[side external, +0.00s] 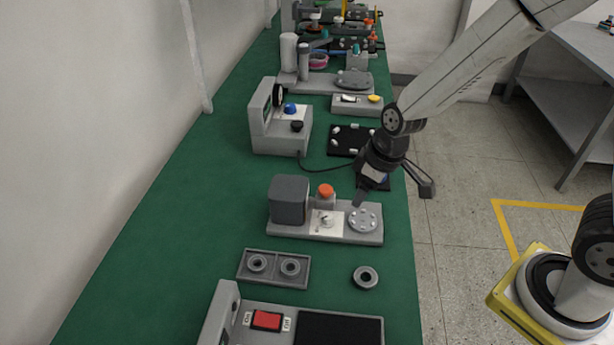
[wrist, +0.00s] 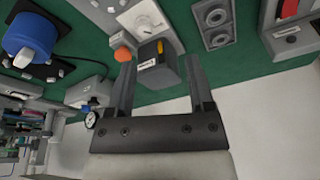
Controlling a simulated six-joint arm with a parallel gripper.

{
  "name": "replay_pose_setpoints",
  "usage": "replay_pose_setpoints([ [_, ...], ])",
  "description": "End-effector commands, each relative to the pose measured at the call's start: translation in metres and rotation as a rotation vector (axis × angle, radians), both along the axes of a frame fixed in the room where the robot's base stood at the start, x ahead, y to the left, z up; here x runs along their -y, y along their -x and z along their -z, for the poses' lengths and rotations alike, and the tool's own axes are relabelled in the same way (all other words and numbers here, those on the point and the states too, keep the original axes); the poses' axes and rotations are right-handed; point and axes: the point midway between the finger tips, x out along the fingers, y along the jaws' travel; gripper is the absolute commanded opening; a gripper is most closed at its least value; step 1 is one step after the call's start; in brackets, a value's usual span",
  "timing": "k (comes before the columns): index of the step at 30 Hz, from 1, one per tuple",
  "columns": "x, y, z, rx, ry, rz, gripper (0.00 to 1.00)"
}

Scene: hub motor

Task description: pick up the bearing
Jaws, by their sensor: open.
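A dark grey ring-shaped bearing (side external: 366,277) lies flat and loose on the green bench in the side view. Two similar rings sit in a grey two-pocket tray (side external: 274,281) to its left; the tray also shows at the top of the wrist view (wrist: 213,25). I cannot tell the loose bearing in the wrist view. My gripper (wrist: 158,70) is open, its two fingers apart with nothing held between them. In the side view my gripper hangs above the bench's right edge, behind and well above the loose bearing, not touching it.
A grey fixture with a dark box (side external: 289,200), an orange knob (side external: 326,190) and a silver disc (side external: 363,220) stands behind the bearing. A switch station with a red rocker (side external: 267,320) is in front. Bench around the bearing is clear.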

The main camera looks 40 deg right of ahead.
Motion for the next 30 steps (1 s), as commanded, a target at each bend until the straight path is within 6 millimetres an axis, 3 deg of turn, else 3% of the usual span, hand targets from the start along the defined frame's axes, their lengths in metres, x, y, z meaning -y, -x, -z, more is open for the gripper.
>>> replay_pose_setpoints([
  [9,-0.07,-0.049,0.038,0.033,-0.039,-0.335,0.68],
  [18,-0.137,-0.078,0.081,0.095,-0.071,-0.625,0.68],
  [24,-0.164,-0.085,0.099,0.127,-0.082,-0.741,0.68],
  [30,-0.171,-0.087,0.104,0.139,-0.084,-0.771,0.68],
])
